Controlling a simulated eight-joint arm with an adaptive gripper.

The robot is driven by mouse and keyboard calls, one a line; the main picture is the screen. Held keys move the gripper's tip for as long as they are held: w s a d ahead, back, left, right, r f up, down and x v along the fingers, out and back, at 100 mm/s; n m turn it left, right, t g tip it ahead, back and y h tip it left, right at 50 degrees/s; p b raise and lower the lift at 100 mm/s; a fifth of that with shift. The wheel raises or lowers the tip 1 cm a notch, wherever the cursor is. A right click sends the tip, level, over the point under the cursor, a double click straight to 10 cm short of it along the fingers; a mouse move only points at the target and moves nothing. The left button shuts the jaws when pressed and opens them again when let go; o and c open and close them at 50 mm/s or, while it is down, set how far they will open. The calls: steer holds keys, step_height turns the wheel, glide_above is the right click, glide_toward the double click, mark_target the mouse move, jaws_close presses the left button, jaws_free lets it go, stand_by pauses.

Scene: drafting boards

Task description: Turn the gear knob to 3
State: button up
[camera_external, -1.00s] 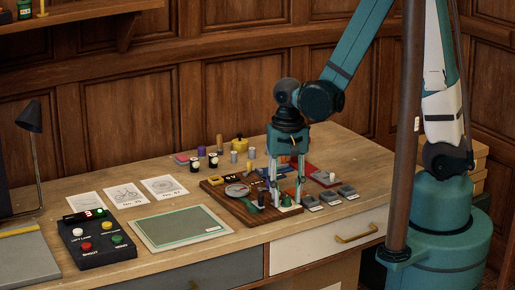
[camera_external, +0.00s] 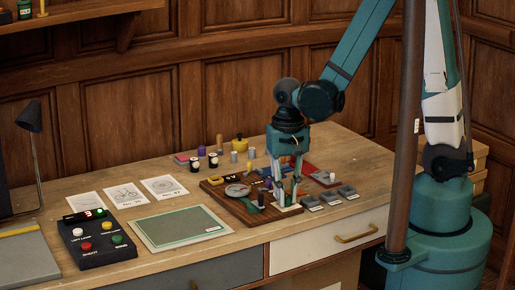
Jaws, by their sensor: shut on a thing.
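A dark brown wooden board (camera_external: 238,216) lies on the desk and carries several small controls. My gripper (camera_external: 287,203) points straight down over the board's right front corner. Its fingers are shut on a small upright piece there, which looks like the gear knob. The fingers hide most of it, and I cannot read its number marks or tell which one it points to. A pale plate edge shows at its foot.
A round dial (camera_external: 237,190) and a dark upright knob (camera_external: 261,199) stand left of my gripper. A green mat (camera_external: 178,228) and a black button box (camera_external: 97,241) lie further left. Small pots and cylinders stand behind.

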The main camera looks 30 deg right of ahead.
mark_target(286, 197)
steer(key=o, duration=0.9)
steer(key=shift+r, duration=0.15)
steer(key=shift+r, duration=5.8)
